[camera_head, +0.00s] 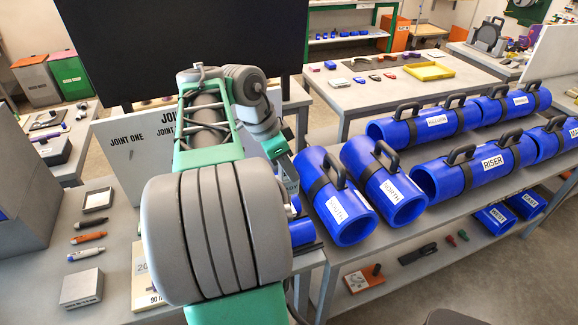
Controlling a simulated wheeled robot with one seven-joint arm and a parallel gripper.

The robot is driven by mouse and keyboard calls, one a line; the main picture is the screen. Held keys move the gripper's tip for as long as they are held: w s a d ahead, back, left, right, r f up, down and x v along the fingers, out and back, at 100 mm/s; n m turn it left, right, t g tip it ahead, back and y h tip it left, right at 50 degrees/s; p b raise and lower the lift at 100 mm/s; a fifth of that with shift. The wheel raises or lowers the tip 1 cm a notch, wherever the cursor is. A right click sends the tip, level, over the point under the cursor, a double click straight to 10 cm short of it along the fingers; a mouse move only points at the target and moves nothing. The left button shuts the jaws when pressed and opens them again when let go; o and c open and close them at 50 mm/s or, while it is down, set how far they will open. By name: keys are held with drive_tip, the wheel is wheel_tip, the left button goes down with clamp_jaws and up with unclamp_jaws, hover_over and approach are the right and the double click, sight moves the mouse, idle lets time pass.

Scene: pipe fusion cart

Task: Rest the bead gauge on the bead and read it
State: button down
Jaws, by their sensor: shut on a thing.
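My gripper (288,178) points down at the end of my arm, just above and behind the large grey joint of my arm. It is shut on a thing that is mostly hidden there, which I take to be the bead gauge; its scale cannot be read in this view. Below the gripper, a blue pipe (302,231) shows only in part past the right side of my arm. The bead is hidden behind my arm, so I cannot tell whether the gauge touches it.
Handled blue pipes, including one marked RISER (475,166), fill the bench on the right. A white JOINT ONE board (125,155) stands behind my arm. Pens (88,237), a square dish (97,200) and a grey block (82,287) lie on the left bench.

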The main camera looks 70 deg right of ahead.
sight(289, 194)
drive_tip(key=shift+f+b, duration=3.15)
drive_tip(key=shift+f, duration=0.6)
drive_tip(key=shift+f+b, duration=0.6)
drive_tip(key=shift+f, duration=0.2)
idle(0.4)
wheel_tip(289, 194, up, 7)
drive_tip(key=p, duration=0.6)
drive_tip(key=shift+r, duration=0.15)
idle(1.1)
